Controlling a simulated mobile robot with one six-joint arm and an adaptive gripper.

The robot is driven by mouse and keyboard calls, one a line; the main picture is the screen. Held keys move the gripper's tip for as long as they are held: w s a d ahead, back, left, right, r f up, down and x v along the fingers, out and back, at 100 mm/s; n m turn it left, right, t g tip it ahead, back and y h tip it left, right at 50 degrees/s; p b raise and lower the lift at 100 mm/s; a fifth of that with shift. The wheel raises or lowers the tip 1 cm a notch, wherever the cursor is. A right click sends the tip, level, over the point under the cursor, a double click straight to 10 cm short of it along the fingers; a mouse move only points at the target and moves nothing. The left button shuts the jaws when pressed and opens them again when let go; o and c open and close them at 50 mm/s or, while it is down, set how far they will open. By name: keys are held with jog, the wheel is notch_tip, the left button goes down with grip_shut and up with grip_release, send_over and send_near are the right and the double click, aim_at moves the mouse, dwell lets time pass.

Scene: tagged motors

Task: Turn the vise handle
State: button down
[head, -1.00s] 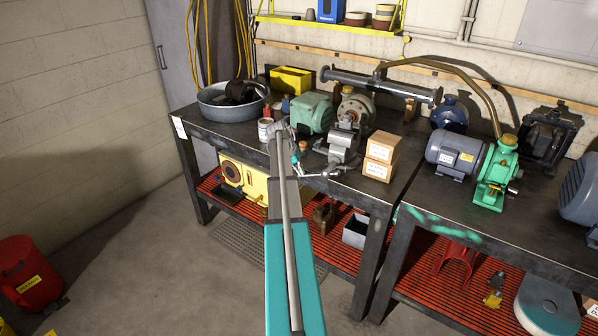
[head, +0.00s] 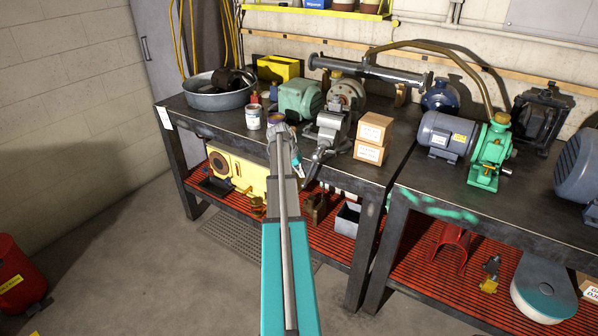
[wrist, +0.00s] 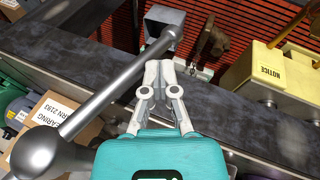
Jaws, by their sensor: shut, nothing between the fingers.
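The grey vise (head: 328,130) stands at the front edge of the left bench, beside two stacked cardboard boxes. Its handle bar (head: 314,168) slants down and to the left, past the bench edge, in the head view. In the wrist view the bar (wrist: 115,92) runs diagonally from a large round knob (wrist: 42,155) to a small end cap beyond my fingertips. My gripper (wrist: 163,63) is shut and empty, with its fingertips right beside the bar near its far end. I cannot tell whether they touch. In the head view my gripper (head: 298,163) is partly hidden by my arm.
Cardboard boxes (head: 372,137) stand right of the vise. A paint can (head: 253,117) and a green motor (head: 300,97) are on its left. Below, the red shelf (head: 333,215) holds a grey bin (head: 347,219) and a yellow housing (head: 238,172).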

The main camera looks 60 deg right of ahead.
aim_at(308, 177)
jog(key=shift+s+d+f+b, duration=0.1)
jog(key=shift+s+f+b, duration=0.2)
jog(key=shift+s, duration=0.35)
jog(key=shift+s+f+b, duration=0.15)
jog(key=shift+s+f, duration=0.2)
jog(key=shift+s, duration=0.3)
jog(key=shift+w+a, duration=0.25)
jog(key=shift+w, duration=0.65)
jog(key=w+a, duration=0.3)
jog(key=w, duration=0.8)
jog(key=shift+w+r+p, duration=0.3)
jog(key=shift+w, duration=0.05)
jog(key=shift+a, duration=0.15)
